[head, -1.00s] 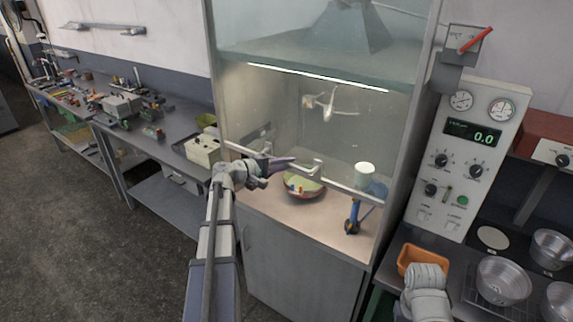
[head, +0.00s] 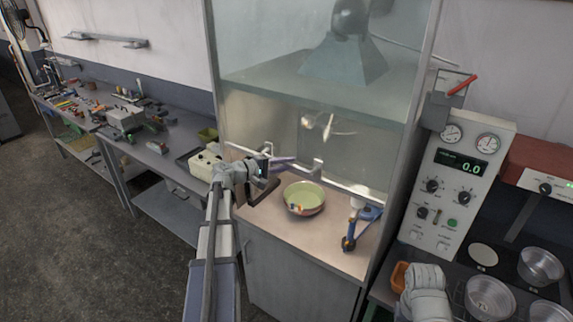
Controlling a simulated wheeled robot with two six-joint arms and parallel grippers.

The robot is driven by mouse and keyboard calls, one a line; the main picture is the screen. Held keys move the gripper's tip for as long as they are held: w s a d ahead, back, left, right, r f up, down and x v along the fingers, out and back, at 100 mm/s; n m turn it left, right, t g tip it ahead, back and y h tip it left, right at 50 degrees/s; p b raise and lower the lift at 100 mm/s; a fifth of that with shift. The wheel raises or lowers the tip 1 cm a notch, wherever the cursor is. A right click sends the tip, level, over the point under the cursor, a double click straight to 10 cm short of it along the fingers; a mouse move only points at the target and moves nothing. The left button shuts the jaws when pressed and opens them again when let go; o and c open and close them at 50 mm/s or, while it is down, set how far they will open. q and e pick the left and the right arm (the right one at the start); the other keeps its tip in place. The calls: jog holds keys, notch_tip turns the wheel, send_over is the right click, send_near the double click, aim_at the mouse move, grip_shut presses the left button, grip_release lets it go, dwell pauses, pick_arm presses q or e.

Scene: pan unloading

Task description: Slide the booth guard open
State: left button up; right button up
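The booth guard (head: 300,120) is a clear pane in the pale booth frame. Its bottom rail with two handle brackets (head: 317,168) is raised, leaving a gap above the booth floor (head: 270,212). My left gripper (head: 275,174) is at the rail's left part, by the left bracket. Its purple-looking finger and darker lower finger appear spread apart. Exact contact with the handle is hard to see. A round pan (head: 304,206) with green inside and small coloured pieces sits on the booth floor. Part of my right arm shows at the lower right; its fingers are not visible.
A blue tool (head: 366,214) stands right of the pan, with a white cup (head: 357,203) near it. A control panel (head: 455,190), an orange bin (head: 398,275) and metal pots (head: 490,297) are at right. A cluttered bench (head: 175,150) is at left.

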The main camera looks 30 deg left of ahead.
pick_arm(q)
jog(key=o, duration=0.3)
jog(key=shift+o, duration=0.2)
jog(key=p+v, duration=0.1)
jog(key=v, duration=0.6)
jog(key=shift+s+a, duration=0.2)
jog(key=shift+s, duration=0.15)
jog(key=s+d+f+m+g+b, duration=0.2)
jog(key=d+f+m+g+b, duration=0.25)
jog(key=d+f, duration=0.75)
jog(key=s+d+f+m+g+b, duration=0.2)
jog(key=d+f+m+g+b, duration=0.45)
jog(key=d, duration=0.95)
jog(key=s+d+f+m+g+y+b, duration=0.1)
jog(key=s+d+f+m+y+b, duration=0.2)
jog(key=s+d+f, duration=0.3)
jog(key=s+d+f+m+g+y+b, duration=0.2)
jog(key=s+d+f+y, duration=0.3)
jog(key=s+f, duration=0.5)
jog(key=shift+s+d+f+m+y+b, duration=0.3)
jog(key=shift+d+f+m+b, duration=0.15)
jog(key=shift+d+m+b, duration=0.15)
